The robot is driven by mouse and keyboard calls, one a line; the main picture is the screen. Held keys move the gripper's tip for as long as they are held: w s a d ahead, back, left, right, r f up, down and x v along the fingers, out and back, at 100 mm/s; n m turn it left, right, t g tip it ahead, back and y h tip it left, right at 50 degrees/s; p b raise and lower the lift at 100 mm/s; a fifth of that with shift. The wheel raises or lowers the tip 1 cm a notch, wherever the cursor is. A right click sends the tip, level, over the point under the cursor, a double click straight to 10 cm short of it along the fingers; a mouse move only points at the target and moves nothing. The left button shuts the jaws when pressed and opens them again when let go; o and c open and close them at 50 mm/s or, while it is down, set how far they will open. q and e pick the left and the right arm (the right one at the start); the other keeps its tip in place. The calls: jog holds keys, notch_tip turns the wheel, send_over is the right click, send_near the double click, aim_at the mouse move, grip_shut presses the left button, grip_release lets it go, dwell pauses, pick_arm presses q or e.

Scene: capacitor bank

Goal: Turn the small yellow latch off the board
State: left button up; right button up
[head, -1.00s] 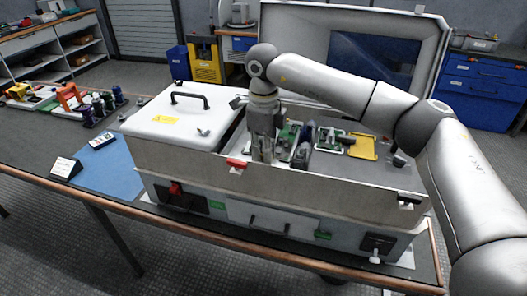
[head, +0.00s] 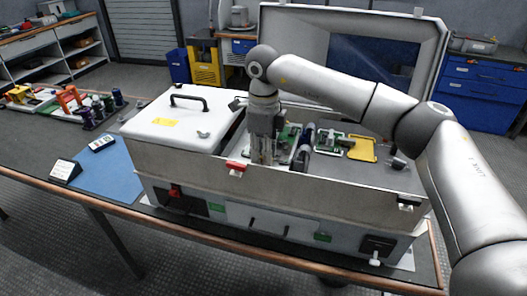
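My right gripper (head: 264,158) points down inside the open grey cabinet, over a green circuit board (head: 288,142) near the white cover. Its fingertips are partly hidden behind the cabinet's front wall, so I cannot tell whether it is open or shut. I cannot make out the small yellow latch; the gripper and the front wall hide part of the board. A dark cylinder (head: 303,147) stands just right of the gripper. My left gripper is not in view.
The cabinet's front wall (head: 330,178) rises before the boards. A white cover (head: 180,118) with a black handle lies left. A second green board (head: 328,138) and a yellow plate (head: 362,149) sit right. The raised lid (head: 300,45) stands behind. A blue mat (head: 107,170) is mostly clear.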

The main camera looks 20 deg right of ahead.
notch_tip(320, 180, up, 12)
dwell(0.5)
dwell(0.3)
